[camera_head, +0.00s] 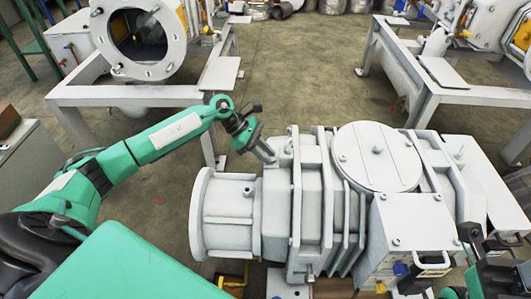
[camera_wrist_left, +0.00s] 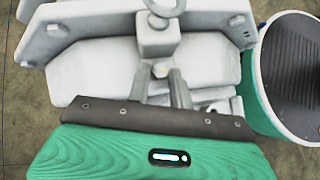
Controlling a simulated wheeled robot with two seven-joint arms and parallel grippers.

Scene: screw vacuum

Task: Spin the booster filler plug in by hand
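The large pale grey vacuum pump (camera_head: 308,200) lies across the lower middle of the head view. My left gripper (camera_head: 268,152) reaches in from the left and points down at the pump's upper left part. In the left wrist view, its two fingers (camera_wrist_left: 161,82) stand apart. A small pale hex-shaped head, probably the filler plug (camera_wrist_left: 160,70), shows between the fingertips, just below a square block with a ring. I cannot tell whether the fingers touch it. The plug is hidden in the head view. Dark parts at the lower right of the head view may be my right gripper (camera_head: 492,262).
The pump has a round flange (camera_head: 200,212) on the left, a round lid (camera_head: 377,157) on top and a box (camera_head: 412,230) at the right. Ribs stand close to my left gripper. Two grey frames (camera_head: 75,97) carrying machines stand behind, with open floor between them.

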